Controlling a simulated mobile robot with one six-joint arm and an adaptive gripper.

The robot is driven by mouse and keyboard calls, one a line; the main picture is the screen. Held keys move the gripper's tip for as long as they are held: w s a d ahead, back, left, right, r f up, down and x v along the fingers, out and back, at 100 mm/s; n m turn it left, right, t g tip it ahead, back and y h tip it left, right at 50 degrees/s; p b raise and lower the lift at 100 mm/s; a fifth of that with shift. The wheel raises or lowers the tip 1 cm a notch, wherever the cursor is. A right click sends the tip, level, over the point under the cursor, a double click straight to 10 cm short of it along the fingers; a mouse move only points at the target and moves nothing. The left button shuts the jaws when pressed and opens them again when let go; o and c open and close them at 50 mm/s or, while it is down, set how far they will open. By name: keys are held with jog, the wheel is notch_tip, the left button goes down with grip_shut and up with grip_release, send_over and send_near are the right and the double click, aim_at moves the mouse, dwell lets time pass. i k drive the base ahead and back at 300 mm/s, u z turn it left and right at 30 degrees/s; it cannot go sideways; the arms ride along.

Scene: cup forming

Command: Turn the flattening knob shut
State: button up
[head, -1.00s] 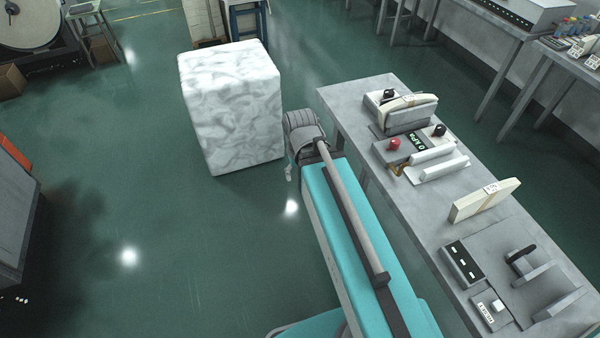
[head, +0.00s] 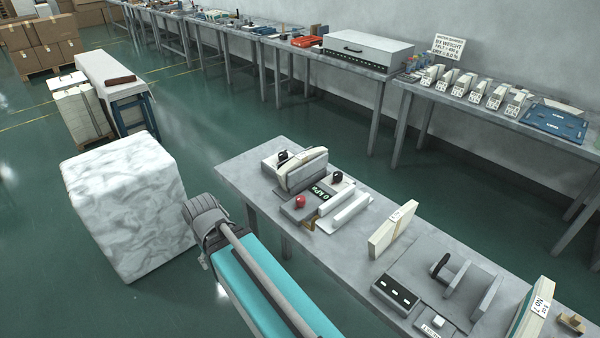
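A grey device with a red knob (head: 300,202), a black knob (head: 336,177) and a small dark pressure display (head: 321,189) reading about 0 kPa stands on the near grey bench (head: 238,178). Another black knob (head: 282,156) sits on a unit behind it, beside a cream-edged block (head: 306,169). I cannot tell from any label which one is the flattening knob. Two pale bars (head: 344,211) lie at the device's right.
A large white, marbled block (head: 130,205) stands on the floor at the left. Farther right on the bench are an upright cream panel (head: 392,230) and a grey fixture with a black handle (head: 440,265). Long tables with equipment line the back wall. The green floor between is clear.

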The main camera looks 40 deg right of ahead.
aim_at(282, 156)
jog(key=u, duration=0.1)
jog(key=i, duration=0.4)
jog(key=z, duration=1.15)
